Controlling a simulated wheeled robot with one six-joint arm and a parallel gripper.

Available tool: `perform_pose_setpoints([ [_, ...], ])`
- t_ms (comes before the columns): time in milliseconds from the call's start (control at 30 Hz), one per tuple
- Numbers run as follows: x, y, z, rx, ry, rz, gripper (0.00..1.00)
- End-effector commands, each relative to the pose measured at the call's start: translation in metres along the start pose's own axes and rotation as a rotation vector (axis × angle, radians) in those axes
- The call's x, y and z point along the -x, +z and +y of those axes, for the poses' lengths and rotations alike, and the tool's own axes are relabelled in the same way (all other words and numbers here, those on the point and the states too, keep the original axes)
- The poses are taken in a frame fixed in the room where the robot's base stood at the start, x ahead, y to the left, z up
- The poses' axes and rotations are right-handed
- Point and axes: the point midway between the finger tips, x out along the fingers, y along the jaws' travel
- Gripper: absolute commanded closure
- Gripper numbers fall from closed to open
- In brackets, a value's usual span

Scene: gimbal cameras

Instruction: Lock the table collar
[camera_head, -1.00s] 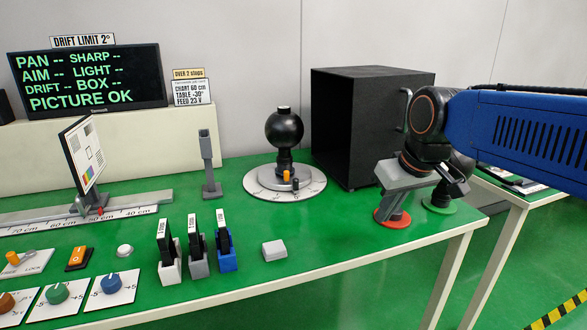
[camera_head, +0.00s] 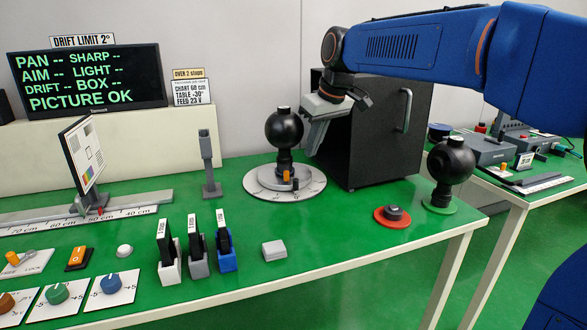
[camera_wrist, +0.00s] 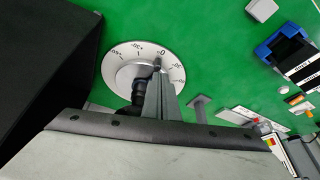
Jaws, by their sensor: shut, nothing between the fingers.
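A round white turntable (camera_head: 262,188) with a degree scale stands on the green bench, carrying a black ball gimbal (camera_head: 284,130). At the gimbal's foot are an orange knob (camera_head: 287,176) and a small dark lever (camera_head: 295,183). My gripper (camera_head: 312,150) is shut and empty, tilted downward, above and to the right of the turntable. In the wrist view the fingers (camera_wrist: 158,85) overlap the turntable's scale (camera_wrist: 118,58) in the picture. They hide part of the dial and gimbal foot there. I cannot tell which part is the collar.
A black box (camera_head: 385,140) with a handle stands close behind and right of my gripper. A grey post (camera_head: 208,165) is left of the turntable. A red pad (camera_head: 392,222) and a second black ball (camera_head: 450,165) are at the right.

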Motion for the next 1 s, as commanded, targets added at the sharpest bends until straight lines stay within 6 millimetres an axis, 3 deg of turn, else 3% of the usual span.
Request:
perform_pose_setpoints([
  [533, -0.009, -0.002, 0.000, 0.003, -0.002, -0.002, 1.00],
  [1000, -0.087, -0.002, 0.000, 0.003, -0.002, -0.003, 1.00],
])
